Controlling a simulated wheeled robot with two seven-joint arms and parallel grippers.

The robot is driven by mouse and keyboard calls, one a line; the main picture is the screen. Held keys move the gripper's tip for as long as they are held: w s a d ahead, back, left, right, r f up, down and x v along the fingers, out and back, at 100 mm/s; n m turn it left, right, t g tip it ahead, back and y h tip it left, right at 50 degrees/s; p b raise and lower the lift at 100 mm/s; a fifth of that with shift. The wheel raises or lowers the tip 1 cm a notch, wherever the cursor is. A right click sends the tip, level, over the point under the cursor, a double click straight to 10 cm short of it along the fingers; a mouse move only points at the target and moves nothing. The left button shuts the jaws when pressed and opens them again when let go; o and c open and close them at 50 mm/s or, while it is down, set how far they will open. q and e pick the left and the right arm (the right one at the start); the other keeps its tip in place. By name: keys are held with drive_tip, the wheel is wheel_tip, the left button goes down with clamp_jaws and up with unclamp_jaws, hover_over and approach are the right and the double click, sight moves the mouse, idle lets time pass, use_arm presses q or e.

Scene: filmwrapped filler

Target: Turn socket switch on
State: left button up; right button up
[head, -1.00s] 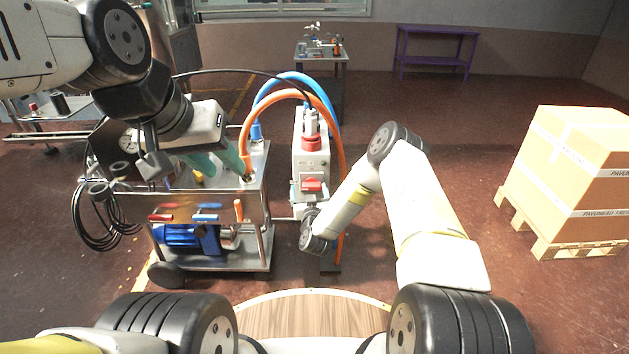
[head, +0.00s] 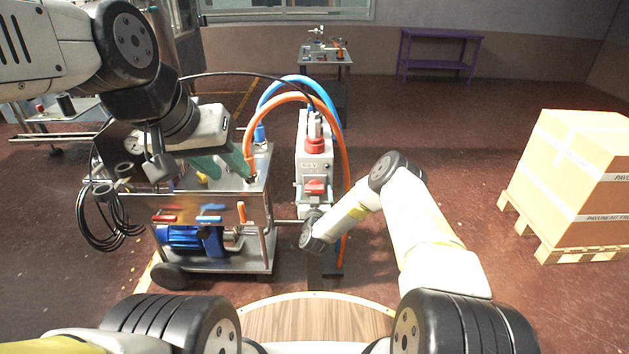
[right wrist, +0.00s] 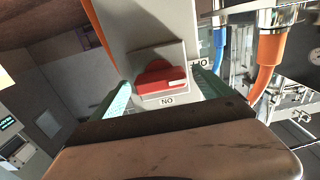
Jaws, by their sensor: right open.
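The grey socket box (head: 314,163) stands upright in the middle of the head view, with a red switch (head: 315,187) on its front. In the right wrist view the red switch (right wrist: 160,77) is close up, with a small white label below it. My right gripper (right wrist: 164,92) is open, its teal fingers on either side of the switch; I cannot tell whether they touch it. In the head view my right wrist hides these fingers. My left gripper (head: 219,163) is over the steel cart, its teal fingers apart with nothing seen between them.
The steel cart (head: 258,190) with a blue motor (head: 190,238) stands left of the socket box. Orange (head: 343,150) and blue hoses (head: 330,95) arch over the box. A carton (head: 565,170) on a pallet (head: 548,243) is at the right.

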drive_tip(key=shift+c, duration=0.4)
drive_tip(key=c, duration=1.3)
drive_tip(key=shift+m, duration=0.4)
drive_tip(key=m, duration=0.3)
drive_tip(key=shift+m, duration=0.4)
drive_tip(key=m, duration=0.9)
drive_tip(key=shift+f, duration=0.1)
drive_tip(key=m, duration=0.4)
drive_tip(key=shift+m, duration=0.3)
